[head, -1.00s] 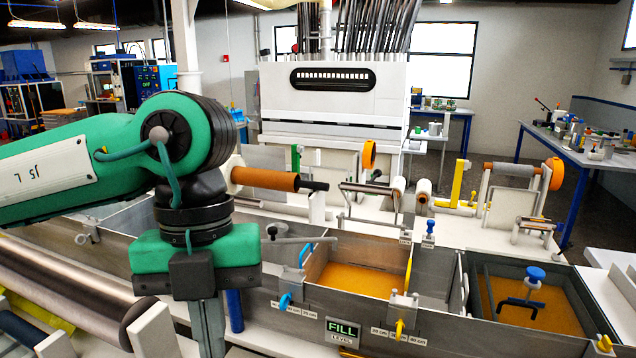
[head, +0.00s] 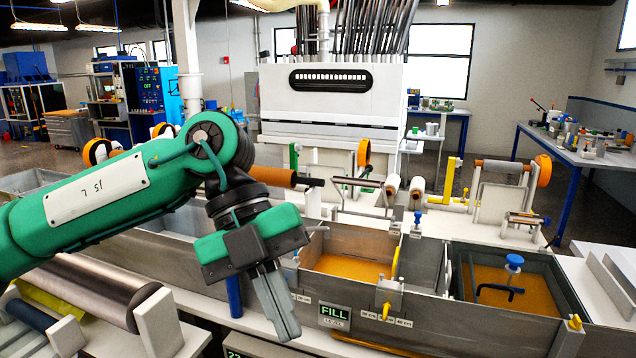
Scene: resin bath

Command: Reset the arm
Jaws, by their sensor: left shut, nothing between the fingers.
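My left arm comes in from the left, green with a black wrist. My left gripper (head: 286,325) points down and to the right, its grey fingers shut with nothing between them. It hangs in front of the metal resin bath (head: 430,318), left of the green FILL sign (head: 335,312). It covers part of the bath's front wall and the left side of the middle compartment. My right gripper is not in view.
Orange resin (head: 350,266) lies in the middle compartment, and more (head: 530,290) in the right one, where a blue-knobbed handle (head: 514,262) stands. A yellow valve (head: 387,311) sits on the front wall. A large metal roller (head: 85,290) lies at the lower left. Rollers stand behind the bath.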

